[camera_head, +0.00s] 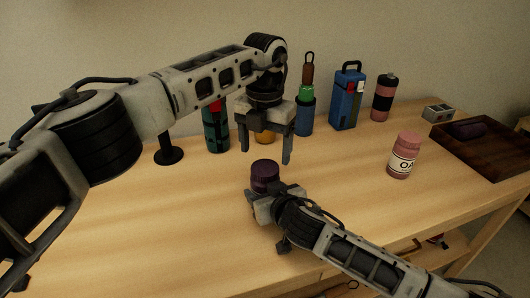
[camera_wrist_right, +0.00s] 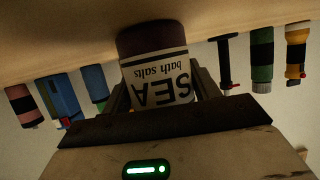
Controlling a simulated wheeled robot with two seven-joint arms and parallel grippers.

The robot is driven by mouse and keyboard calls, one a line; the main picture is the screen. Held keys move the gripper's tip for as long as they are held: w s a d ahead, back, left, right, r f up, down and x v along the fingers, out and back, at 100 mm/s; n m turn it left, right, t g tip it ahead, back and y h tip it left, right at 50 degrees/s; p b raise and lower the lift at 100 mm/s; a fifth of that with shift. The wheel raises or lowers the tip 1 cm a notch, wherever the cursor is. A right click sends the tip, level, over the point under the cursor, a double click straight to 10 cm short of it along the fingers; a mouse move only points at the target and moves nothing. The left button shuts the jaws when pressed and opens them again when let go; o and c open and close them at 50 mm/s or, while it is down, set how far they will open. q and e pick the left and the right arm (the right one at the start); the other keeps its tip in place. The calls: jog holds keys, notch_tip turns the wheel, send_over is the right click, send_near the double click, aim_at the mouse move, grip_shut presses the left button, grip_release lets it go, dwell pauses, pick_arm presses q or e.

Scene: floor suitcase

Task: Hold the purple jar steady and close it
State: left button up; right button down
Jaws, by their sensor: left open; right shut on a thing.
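The purple jar (camera_head: 264,182) stands on the table near the middle of the head view, with a dark, ridged top facing up. In the right wrist view, the jar (camera_wrist_right: 153,45) shows upside down, with a white label reading SEA bath salts. I cannot tell whether its lid is fully seated. My right gripper (camera_head: 262,200) is shut on the jar from the front side, and its fingers hide the lower body. My left gripper (camera_head: 266,146) is open and empty, pointing down above the jar with its fingers apart.
A pink jar (camera_head: 403,155) stands to the right. The table's front left is clear.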

pick_arm(q)
jog(key=o, duration=0.5)
notch_tip(320, 180, up, 12)
dwell(0.4)
pick_arm(e)
jog(key=shift+c, duration=1.5)
grip_release()
pick_arm(q)
jog(key=shift+r+p, duration=0.6)
pick_arm(e)
jog(key=v, duration=1.6)
